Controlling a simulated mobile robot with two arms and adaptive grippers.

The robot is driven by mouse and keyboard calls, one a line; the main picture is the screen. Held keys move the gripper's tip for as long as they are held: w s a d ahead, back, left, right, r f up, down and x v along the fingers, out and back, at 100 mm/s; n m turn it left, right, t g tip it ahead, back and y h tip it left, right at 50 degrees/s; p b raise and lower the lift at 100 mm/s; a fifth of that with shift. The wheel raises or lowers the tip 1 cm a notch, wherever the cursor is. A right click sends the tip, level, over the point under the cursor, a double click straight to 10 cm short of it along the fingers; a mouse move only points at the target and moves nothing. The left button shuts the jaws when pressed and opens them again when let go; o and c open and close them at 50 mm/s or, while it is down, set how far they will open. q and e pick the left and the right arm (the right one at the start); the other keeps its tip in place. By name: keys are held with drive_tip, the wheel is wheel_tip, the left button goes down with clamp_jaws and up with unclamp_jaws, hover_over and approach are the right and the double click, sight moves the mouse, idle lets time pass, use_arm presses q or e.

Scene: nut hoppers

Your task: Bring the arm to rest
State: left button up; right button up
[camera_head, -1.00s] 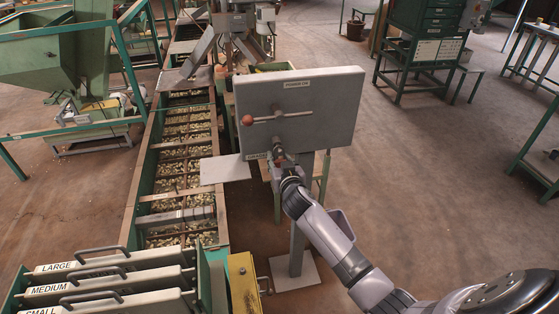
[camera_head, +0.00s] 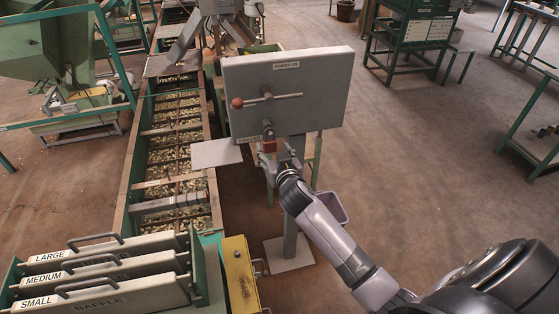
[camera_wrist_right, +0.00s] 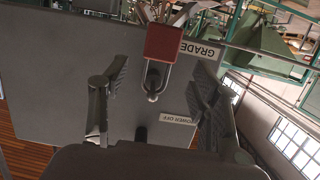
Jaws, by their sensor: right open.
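My right gripper (camera_head: 284,157) is open just in front of the lower part of a grey switch panel (camera_head: 315,95). A red padlock (camera_head: 269,147) hangs by its shackle at the panel's lower edge, a little left of the gripper. In the right wrist view, which is upside down, the red padlock (camera_wrist_right: 165,43) shows beyond and between the spread fingers of the gripper (camera_wrist_right: 158,75), and neither finger touches it. My left gripper is not in view.
A lever with a red knob (camera_head: 237,102) lies across the panel face. A long trough of nuts (camera_head: 176,140) runs at the left. Baffle plates (camera_head: 95,280) and a yellow box (camera_head: 240,275) stand at the front left. Floor at right is open.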

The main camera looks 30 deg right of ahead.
drive_tip(key=v, duration=0.7)
drive_tip(key=s+a+f+n+g+y, duration=0.15)
drive_tip(key=s+f, duration=0.35)
drive_tip(key=f, duration=0.6)
drive_tip(key=s+a+f+n+g, duration=0.1)
drive_tip(key=s+f+g, duration=0.25)
drive_tip(key=f, duration=0.85)
drive_tip(key=s+a+f+n+g+y, duration=0.15)
drive_tip(key=s+f, duration=0.35)
drive_tip(key=f, duration=0.6)
drive_tip(key=s+f+g, duration=0.2)
drive_tip(key=s+f, duration=0.4)
drive_tip(key=s, duration=0.5)
drive_tip(key=s+a+f+n+g, duration=0.1)
drive_tip(key=s+f+g, duration=0.2)
drive_tip(key=s+f, duration=0.4)
drive_tip(key=s+a+f+g, duration=0.1)
drive_tip(key=s+f, duration=0.5)
drive_tip(key=s, duration=1.1)
drive_tip(key=shift+a+f+g+y, duration=0.2)
drive_tip(key=shift+g+y, duration=0.2)
drive_tip(key=shift+g, duration=0.45)
drive_tip(key=shift+c, duration=0.3)
